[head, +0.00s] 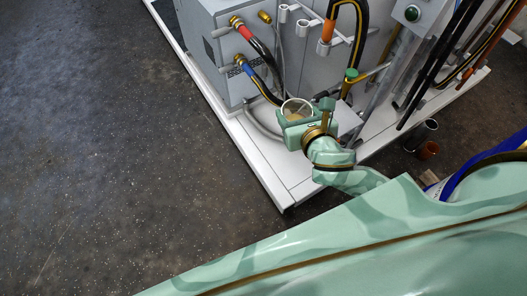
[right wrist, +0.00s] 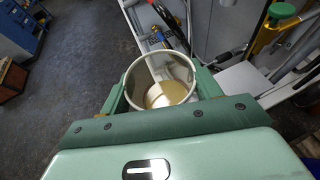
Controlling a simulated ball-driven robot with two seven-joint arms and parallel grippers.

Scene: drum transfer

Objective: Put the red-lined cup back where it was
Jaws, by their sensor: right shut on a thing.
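My right gripper (head: 296,118) is shut on a round open cup (head: 297,106) and holds it over the pale platform's front part. In the right wrist view the same cup (right wrist: 141,72) sits upright between the two green fingers. Its rim and inside look pale, with a tan bottom or contents; I see no red lining in it. Whether it touches anything below, I cannot tell. A small container with an orange-brown inside (head: 428,150) stands on the floor at the right, next to a dark one with a grey inside (head: 432,125). My left gripper is not in view.
A grey cabinet (head: 212,50) with red and blue hose fittings stands on the white platform (head: 272,184) behind the gripper. Several hoses and rods rise at the right. A green-handled valve (head: 352,75) is close behind the cup. The dark floor at the left is clear.

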